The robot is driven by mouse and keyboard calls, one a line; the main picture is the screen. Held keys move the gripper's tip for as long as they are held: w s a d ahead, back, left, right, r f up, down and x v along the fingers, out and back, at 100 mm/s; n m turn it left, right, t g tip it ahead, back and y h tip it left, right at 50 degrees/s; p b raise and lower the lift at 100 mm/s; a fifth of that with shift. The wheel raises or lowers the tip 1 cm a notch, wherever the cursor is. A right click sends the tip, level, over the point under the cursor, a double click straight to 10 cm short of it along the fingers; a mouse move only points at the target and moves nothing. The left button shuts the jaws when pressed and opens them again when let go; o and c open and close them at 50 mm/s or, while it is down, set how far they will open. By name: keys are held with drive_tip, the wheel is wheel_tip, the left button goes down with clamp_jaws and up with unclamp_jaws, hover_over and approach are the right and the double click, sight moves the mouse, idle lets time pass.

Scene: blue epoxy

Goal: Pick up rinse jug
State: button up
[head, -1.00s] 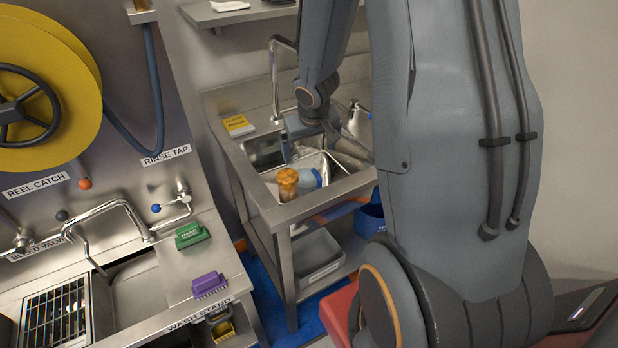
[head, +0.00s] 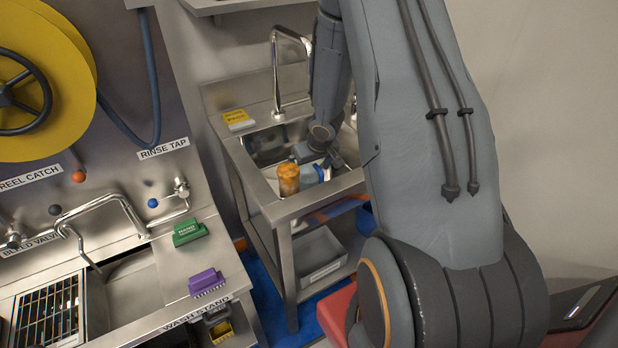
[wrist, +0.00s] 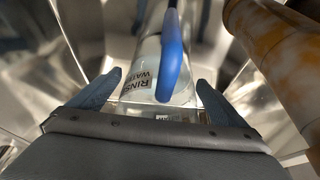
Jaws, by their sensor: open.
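The rinse jug (wrist: 150,72) lies in the sink, clear and pale, with a "RINSE WATER" label and a blue handle (wrist: 172,58). In the head view, only its blue part (head: 311,174) shows, beside an orange-brown container. My gripper (wrist: 160,82) is open, and its two fingers sit on either side of the jug's labelled body and handle in the wrist view. I cannot tell whether either finger touches it. In the head view, my gripper (head: 322,160) is down in the sink, partly hiding the jug.
The orange-brown container (head: 288,180) stands close to the jug and right of my gripper in the wrist view (wrist: 275,55). Shiny sink walls (wrist: 50,45) surround the gripper. A curved tap (head: 275,75) rises behind the basin. A yellow block (head: 238,119) sits on the rim.

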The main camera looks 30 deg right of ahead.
drive_tip(key=shift+x, duration=1.1)
drive_tip(key=c, duration=1.4)
drive_tip(key=shift+c, duration=0.8)
drive_tip(key=shift+r, duration=0.15)
